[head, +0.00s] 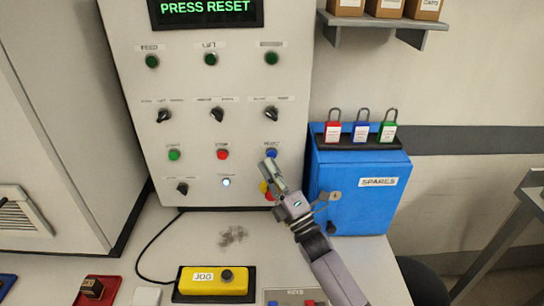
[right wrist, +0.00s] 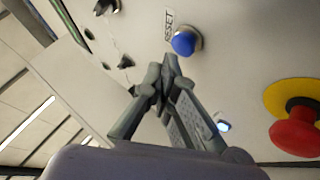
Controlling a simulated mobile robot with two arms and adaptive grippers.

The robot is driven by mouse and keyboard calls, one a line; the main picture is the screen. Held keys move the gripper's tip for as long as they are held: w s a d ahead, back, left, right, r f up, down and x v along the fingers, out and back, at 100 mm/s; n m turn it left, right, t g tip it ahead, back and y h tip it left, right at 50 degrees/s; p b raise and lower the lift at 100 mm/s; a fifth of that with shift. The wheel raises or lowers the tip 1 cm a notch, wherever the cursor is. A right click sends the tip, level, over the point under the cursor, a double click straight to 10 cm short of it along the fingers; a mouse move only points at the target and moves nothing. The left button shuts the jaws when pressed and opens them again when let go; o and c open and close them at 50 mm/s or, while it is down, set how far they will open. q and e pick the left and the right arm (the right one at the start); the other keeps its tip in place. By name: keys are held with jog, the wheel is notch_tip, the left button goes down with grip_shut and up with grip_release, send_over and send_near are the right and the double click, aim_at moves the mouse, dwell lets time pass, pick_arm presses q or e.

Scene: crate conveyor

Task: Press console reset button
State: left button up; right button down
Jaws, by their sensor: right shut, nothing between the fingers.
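The blue reset button (head: 271,153) is on the right side of the console panel (head: 132,95), under a label. It also shows in the right wrist view (right wrist: 184,42) as a round blue cap on a light ring. My right gripper (head: 268,165) is shut and empty, its fingertips just below the button. In the right wrist view the fingertips (right wrist: 167,75) appear close to the cap, with a small gap in the picture; I cannot tell the depth between them. The console display (head: 206,7) reads "PRESS RESET" in green. My left gripper is not in view.
A red emergency stop (right wrist: 298,132) on a yellow disc sits close to my gripper. A red button (head: 222,154) and a green button (head: 173,155) are further left. A blue spares box (head: 352,205) with padlocks stands right of my arm. A yellow jog box (head: 213,289) lies in front.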

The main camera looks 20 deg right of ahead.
jog(key=shift+w+d+r+b, duration=0.2)
jog(key=shift+r, duration=0.2)
jog(key=shift+w+d+r+b, duration=0.15)
jog(key=shift+d+r+b, duration=0.05)
jog(key=shift+r, duration=0.15)
dwell(0.8)
jog(key=shift+f, duration=0.1)
jog(key=shift+s, duration=0.1)
jog(key=s, duration=0.1)
jog(key=s+a+f+p, duration=0.1)
jog(key=s+p, duration=0.1)
jog(key=shift+s+a+f, duration=0.15)
jog(key=shift+s+a, duration=0.15)
jog(key=shift+s, duration=0.05)
dwell(0.4)
dwell(0.4)
